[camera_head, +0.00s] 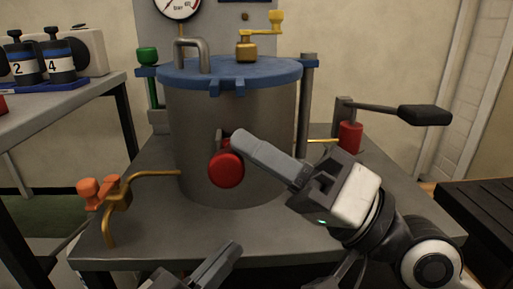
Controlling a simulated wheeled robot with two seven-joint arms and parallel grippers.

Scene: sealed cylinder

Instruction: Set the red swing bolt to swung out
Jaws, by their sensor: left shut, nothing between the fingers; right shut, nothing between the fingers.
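The red swing bolt shows its round red knob (225,171) low on the front of the grey cylinder (270,120). It is clear of the blue lid's front fork (227,88) and appears to point outward, toward me. Its pivot is partly hidden behind my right gripper. My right gripper (240,143) is shut and empty, with its fingertips just above and right of the red knob; I cannot tell whether they touch it. My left gripper (228,256) is shut and empty at the bottom edge, below the cylinder and apart from it.
A green bolt (148,62) stands upright at the lid's left. An orange-handled valve (98,190) is left front. A yellow-handled valve (248,46) tops the blue lid (210,75). A black-handled lever (424,115) stands right. The grey table (150,240) is clear at front left.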

